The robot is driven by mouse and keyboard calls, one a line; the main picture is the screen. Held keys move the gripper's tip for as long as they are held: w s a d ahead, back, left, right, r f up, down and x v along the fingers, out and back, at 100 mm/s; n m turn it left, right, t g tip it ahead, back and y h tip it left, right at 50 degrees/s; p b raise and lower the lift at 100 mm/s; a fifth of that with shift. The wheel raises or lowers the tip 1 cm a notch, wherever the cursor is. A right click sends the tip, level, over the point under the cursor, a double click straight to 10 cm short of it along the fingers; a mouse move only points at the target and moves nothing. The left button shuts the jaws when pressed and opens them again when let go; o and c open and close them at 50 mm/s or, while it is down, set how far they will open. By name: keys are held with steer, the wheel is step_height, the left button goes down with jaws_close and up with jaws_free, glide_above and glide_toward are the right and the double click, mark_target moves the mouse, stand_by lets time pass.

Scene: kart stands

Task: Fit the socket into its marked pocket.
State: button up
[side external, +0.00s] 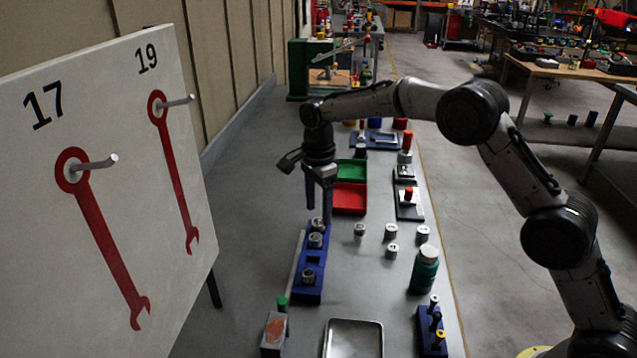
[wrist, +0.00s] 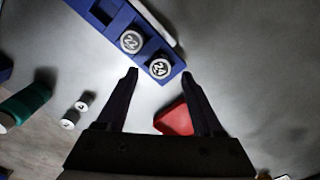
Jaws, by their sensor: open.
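The blue socket rack (side external: 311,291) stands on the bench with several grey sockets seated in it. It also shows in the wrist view (wrist: 116,24). In that view an end socket (wrist: 159,68) is marked with a number that looks like 24, and a socket (wrist: 131,41) beside it looks marked 22. A dark empty square pocket (wrist: 103,11) follows along the rack; it also shows in the side view (side external: 313,261). My gripper (wrist: 160,73) is open and empty, pointing down at the rack's far end, its fingertips on either side of the end socket's near edge. Their exact height above it is unclear.
Several loose grey sockets (side external: 391,232) stand right of the rack, near a green bottle (side external: 425,271). A red tray (side external: 350,199) and a green tray (side external: 352,173) lie behind. A metal tray (side external: 353,340) lies in front. A white tool board (side external: 110,180) stands at left.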

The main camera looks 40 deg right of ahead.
mark_target(318, 222)
step_height(318, 222, up, 8)
steer(key=r, duration=0.1)
steer(key=s+d+r+n+t, duration=0.1)
steer(key=s+d+r+n, duration=0.3)
steer(key=s+r, duration=0.45)
steer(key=s+d+n+t, duration=0.3)
steer(key=s+n, duration=0.7)
steer(key=s, duration=1)
steer(key=s+f+n+t, duration=0.1)
steer(key=s+f+n, duration=0.4)
steer(key=s, duration=0.4)
steer(key=shift+s+d+f+t, duration=0.2)
steer(key=shift+s+d+t, duration=0.1)
steer(key=shift+s, duration=0.1)
